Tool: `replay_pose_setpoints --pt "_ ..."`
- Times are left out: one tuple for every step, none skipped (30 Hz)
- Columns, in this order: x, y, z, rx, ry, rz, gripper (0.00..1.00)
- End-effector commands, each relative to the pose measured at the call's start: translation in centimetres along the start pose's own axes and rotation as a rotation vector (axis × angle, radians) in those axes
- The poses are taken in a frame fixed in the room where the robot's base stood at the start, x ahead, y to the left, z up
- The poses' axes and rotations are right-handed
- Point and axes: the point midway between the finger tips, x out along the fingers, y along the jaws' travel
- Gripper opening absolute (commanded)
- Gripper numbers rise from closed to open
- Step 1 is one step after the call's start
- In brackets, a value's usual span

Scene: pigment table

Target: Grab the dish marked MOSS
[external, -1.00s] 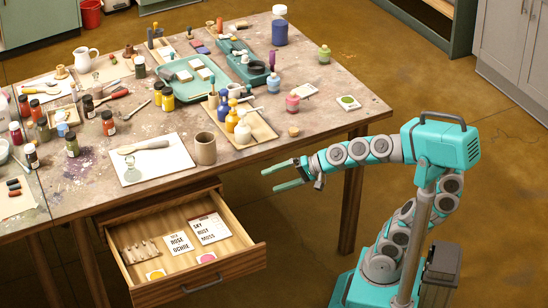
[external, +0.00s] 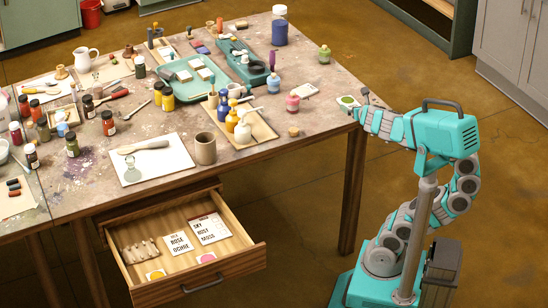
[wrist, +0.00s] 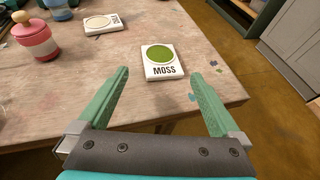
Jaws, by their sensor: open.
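The MOSS dish (wrist: 160,61) is a small white tile with a round green well and the word MOSS on its front edge. It lies flat near the table corner. In the external view the dish (external: 347,101) shows at the table's right corner. My gripper (wrist: 164,78) is open and empty in the wrist view, one finger to each side of the dish's near end. The dish lies just beyond and between the fingertips, apart from both. In the external view my gripper is mostly hidden behind my arm.
Another white dish (wrist: 102,23) with a pale well lies to the left of the MOSS dish. A pink jar (wrist: 35,38) stands farther left. The table edge is close under my gripper. An open drawer (external: 240,258) juts out at the table's front.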

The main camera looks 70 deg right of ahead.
Motion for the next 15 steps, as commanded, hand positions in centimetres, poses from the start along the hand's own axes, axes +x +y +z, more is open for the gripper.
replay_pose_setpoints --pt "0.2 -0.1 -0.2 0.003 0.004 -0.004 1.0" --pt "0.4 -0.1 -0.2 0.004 0.005 -0.004 1.0" --pt "0.7 0.0 -0.2 0.003 0.004 -0.003 1.0" --pt "0.9 0.0 -0.3 0.002 0.004 -0.003 1.0" --pt "1.1 0.0 -0.3 0.001 0.003 -0.003 1.0" --pt "1.4 0.0 -0.3 0.0 0.004 -0.003 1.0" --pt "1.6 0.0 -0.2 0.0 0.003 -0.004 1.0" --pt "1.7 0.0 -0.2 -0.001 0.003 -0.004 1.0" --pt "2.0 0.0 -0.2 -0.002 0.004 -0.003 1.0" --pt "2.1 0.0 -0.2 -0.002 0.004 -0.004 1.0" --pt "2.2 0.0 -0.2 -0.001 0.004 -0.003 1.0" --pt "2.4 0.0 -0.2 -0.002 0.003 -0.003 1.0" --pt "2.5 0.0 -0.1 -0.002 0.003 -0.003 1.0" --pt "2.5 0.0 -0.1 -0.002 0.002 -0.003 1.0" --pt "2.5 0.0 -0.1 -0.002 0.001 -0.003 1.0"
